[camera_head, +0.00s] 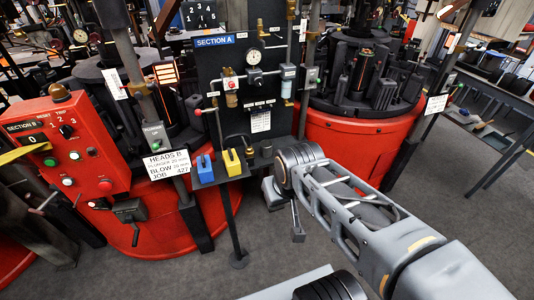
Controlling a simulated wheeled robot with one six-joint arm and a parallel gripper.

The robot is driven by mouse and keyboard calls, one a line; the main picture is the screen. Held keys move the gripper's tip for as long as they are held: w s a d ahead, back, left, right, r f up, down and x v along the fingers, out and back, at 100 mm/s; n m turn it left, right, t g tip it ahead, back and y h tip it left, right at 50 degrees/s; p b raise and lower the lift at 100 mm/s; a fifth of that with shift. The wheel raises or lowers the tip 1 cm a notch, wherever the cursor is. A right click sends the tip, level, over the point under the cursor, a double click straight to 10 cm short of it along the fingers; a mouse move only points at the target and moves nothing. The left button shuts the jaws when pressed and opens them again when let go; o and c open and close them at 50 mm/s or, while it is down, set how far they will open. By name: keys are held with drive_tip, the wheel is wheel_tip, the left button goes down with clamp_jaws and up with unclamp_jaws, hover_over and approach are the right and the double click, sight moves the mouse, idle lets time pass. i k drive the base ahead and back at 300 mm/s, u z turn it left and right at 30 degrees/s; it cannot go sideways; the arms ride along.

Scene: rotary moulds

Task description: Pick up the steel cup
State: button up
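I cannot make out a steel cup for certain in the head view. A small dark shelf (212,181) under the Section A panel carries a blue block (205,168), a yellow block (231,162) and small dark cylinders (266,149) at its right end. Whether one of these cylinders is a cup, I cannot tell. My arm reaches in from the lower right. My gripper (298,235) hangs below the wrist, right of the shelf and above the floor. Its fingers are too small and too dark to show whether they are open.
Red round machine bases stand on the left (165,235) and right (345,140). A red control box (65,150) is at far left. A thin post (234,225) holds up the shelf. A grey table (500,105) stands at right. Grey floor (430,205) is clear at lower right.

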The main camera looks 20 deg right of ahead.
sight(265, 145)
drive_tip(key=k, duration=1.2)
drive_tip(key=u, duration=0.6)
drive_tip(key=i, duration=0.5)
drive_tip(key=u, duration=0.55)
drive_tip(key=i, duration=0.9)
drive_tip(key=z, duration=1.15)
drive_tip(key=i, duration=1)
drive_tip(key=z, duration=0.25)
